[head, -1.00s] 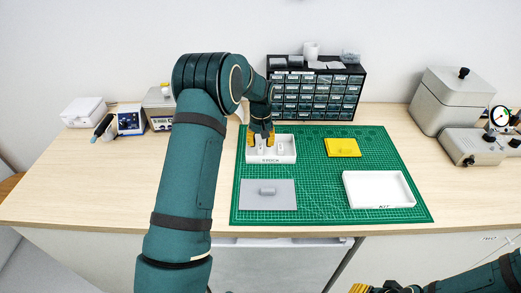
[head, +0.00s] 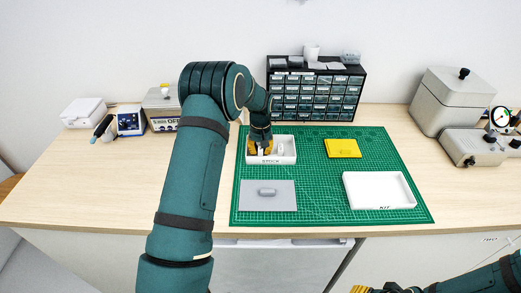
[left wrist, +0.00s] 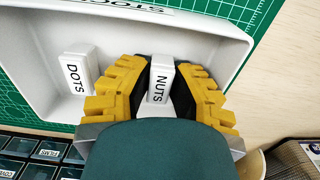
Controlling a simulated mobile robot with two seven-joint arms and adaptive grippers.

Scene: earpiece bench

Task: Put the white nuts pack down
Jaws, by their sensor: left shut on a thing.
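The white nuts pack (left wrist: 160,82), marked NUTS, stands between the yellow fingers of my left gripper (left wrist: 158,92) in the left wrist view. The fingers are shut on it. In the head view my left gripper (head: 260,148) is down inside the left part of the white stock tray (head: 272,161) and hides most of the pack. Whether the pack's base touches the tray floor I cannot tell.
The green mat (head: 320,185) also bears a grey plate with a small block (head: 283,200), a yellow flat piece (head: 342,148) and an empty white kit tray (head: 378,190). A drawer cabinet (head: 317,95) stands behind the stock tray. Mat space between the trays is clear.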

